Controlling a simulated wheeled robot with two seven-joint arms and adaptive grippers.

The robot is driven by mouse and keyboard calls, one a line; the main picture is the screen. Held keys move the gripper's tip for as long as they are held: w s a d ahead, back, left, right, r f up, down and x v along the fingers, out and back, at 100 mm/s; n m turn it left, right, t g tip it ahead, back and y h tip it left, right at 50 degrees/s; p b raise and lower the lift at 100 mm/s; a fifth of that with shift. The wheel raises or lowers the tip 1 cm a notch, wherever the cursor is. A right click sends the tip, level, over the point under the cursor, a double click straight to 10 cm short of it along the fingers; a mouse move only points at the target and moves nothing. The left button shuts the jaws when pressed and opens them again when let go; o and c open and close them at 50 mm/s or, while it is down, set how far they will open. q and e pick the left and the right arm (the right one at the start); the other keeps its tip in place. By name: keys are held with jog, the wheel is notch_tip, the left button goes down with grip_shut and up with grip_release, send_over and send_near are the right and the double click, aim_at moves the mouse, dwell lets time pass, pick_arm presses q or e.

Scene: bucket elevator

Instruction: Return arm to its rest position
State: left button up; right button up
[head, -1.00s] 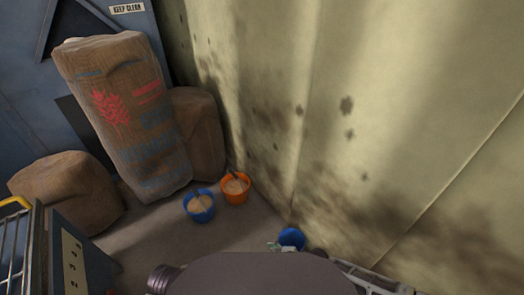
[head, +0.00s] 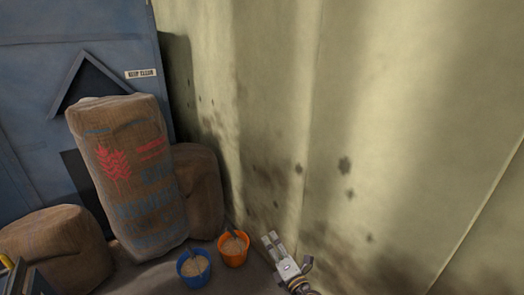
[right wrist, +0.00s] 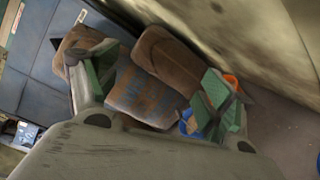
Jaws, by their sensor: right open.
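My right gripper (head: 271,238) shows near the bottom centre of the head view, in front of the stained wall and right of the orange bucket. Its fingers look apart, with nothing held. In the right wrist view my right gripper (right wrist: 157,90) has its two green-padded fingers spread wide, with nothing between them but the distant sacks. Most of my right arm is out of the head view. My left gripper is not in view.
Large burlap sacks (head: 125,180) lean by a blue metal cabinet (head: 60,20). A blue bucket (head: 193,268) and an orange bucket (head: 233,250), both with grain-coloured contents, stand on the floor. The pale wall (head: 400,120) fills the right side.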

jog(key=w+d+r+m+g+h, duration=0.1)
jog(key=d+r+m+h, duration=0.2)
jog(key=d+m+h, duration=0.7)
pick_arm(q)
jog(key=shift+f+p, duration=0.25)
jog(key=shift+p, duration=0.5)
pick_arm(e)
jog(key=s+f+m+g+y, duration=0.2)
jog(key=s+f+m+g, duration=0.3)
jog(key=s, duration=0.8)
jog(key=s+f+m+g+y, duration=0.3)
jog(key=s+f+m+g, duration=0.2)
jog(key=s+f+m, duration=0.4)
jog(key=s+f, duration=0.1)
jog(key=s, duration=0.4)
jog(key=shift+s+d+f+m+g+y, duration=0.15)
jog(key=shift+s+d+m+g+y, duration=0.15)
jog(key=shift+d, duration=0.05)
